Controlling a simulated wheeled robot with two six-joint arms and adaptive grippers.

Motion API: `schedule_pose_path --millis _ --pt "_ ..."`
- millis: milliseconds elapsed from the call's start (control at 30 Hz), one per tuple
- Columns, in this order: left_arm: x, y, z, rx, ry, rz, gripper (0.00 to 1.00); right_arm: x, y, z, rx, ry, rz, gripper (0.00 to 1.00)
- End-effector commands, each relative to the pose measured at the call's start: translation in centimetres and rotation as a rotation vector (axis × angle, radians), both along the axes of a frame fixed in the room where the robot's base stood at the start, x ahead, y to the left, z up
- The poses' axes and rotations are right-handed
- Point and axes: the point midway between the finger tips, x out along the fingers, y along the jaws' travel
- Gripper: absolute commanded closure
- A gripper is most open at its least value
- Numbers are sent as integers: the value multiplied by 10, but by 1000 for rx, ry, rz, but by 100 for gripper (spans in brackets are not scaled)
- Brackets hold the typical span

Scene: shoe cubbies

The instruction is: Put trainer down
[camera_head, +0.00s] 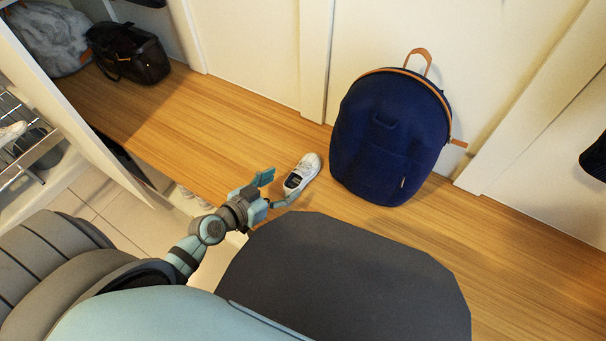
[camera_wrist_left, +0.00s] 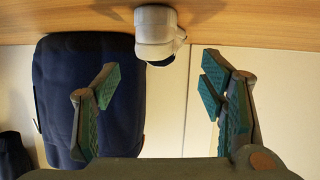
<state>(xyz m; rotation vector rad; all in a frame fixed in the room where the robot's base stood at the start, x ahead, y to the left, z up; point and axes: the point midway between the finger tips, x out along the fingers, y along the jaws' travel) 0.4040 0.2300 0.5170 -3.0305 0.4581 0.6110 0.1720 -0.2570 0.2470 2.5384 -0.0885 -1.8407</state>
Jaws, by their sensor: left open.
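The trainer (camera_head: 308,168), white with a dark opening, rests on the wooden bench top (camera_head: 215,130) beside a blue backpack. My left gripper (camera_head: 277,187) is open, its fingers at the near end of the trainer. In the left wrist view the trainer (camera_wrist_left: 155,32) shows at the top, against the wood, beyond the open fingers of my left gripper (camera_wrist_left: 162,88). No contact between fingers and trainer can be made out. My right gripper is not in view.
The blue backpack (camera_head: 388,135) stands right of the trainer against the pale panels. A wire rack (camera_head: 30,145) is at the left edge. The bench left of the trainer is clear.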

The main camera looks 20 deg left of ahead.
Motion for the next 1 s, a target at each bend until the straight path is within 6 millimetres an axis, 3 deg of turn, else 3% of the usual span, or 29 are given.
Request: schedule_pose_path --millis 400,600,1000 --pt "57 -16 -24 -2 1 1 36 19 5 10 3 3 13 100" --pt "58 -16 -23 0 2 0 36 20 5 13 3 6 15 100" --pt "58 -16 -23 0 2 0 95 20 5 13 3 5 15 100"
